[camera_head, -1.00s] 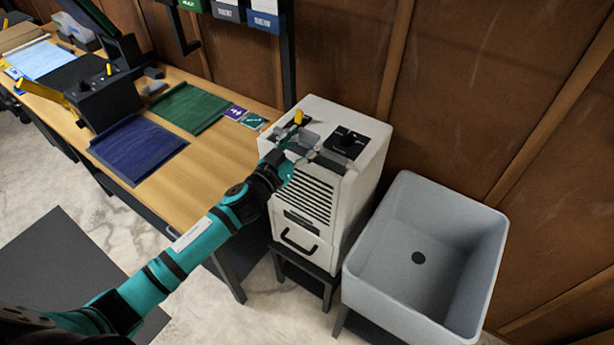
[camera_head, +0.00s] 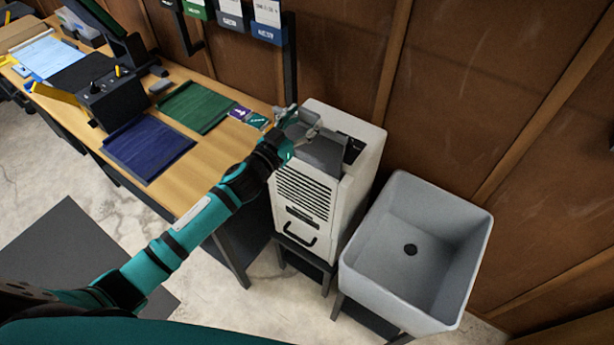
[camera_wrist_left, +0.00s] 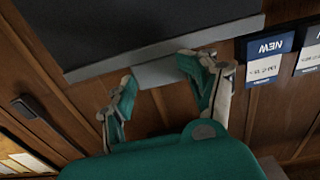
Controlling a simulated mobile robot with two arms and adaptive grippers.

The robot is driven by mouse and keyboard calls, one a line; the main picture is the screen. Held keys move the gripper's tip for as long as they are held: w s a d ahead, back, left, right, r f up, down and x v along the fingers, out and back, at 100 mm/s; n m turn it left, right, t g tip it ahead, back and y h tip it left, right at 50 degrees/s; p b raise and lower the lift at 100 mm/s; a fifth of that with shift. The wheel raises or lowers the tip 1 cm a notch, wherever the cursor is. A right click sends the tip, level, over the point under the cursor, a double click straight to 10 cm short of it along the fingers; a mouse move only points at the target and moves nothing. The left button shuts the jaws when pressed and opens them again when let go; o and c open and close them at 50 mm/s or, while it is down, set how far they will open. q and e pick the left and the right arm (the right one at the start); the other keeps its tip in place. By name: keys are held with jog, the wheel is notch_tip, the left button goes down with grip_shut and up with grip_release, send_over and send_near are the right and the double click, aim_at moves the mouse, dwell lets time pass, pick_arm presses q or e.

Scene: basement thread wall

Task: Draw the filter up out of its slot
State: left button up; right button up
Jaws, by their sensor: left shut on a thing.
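The filter (camera_head: 322,153) is a flat grey panel standing up out of the top of the white cabinet (camera_head: 348,200). How much of it is still inside the slot is hidden. My left gripper (camera_head: 299,123) is at its upper edge, over the back left of the cabinet top. In the left wrist view the filter (camera_wrist_left: 140,25) is a dark panel with a grey frame, and a grey tab (camera_wrist_left: 158,73) on it sits between the fingers of my left gripper (camera_wrist_left: 160,88). The gripper is shut on the filter by this tab. My right gripper is not in view.
A grey sink (camera_head: 410,295) stands close to the right of the cabinet. The wooden workbench (camera_head: 205,160) with blue (camera_head: 150,147) and green (camera_head: 194,107) sheets is to the left. Labelled bins (camera_head: 268,32) hang on the wall behind.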

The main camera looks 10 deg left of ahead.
pick_arm(q)
notch_tip(320, 180, up, 14)
jog(key=p, duration=0.2)
jog(key=shift+f, duration=0.25)
dwell(0.4)
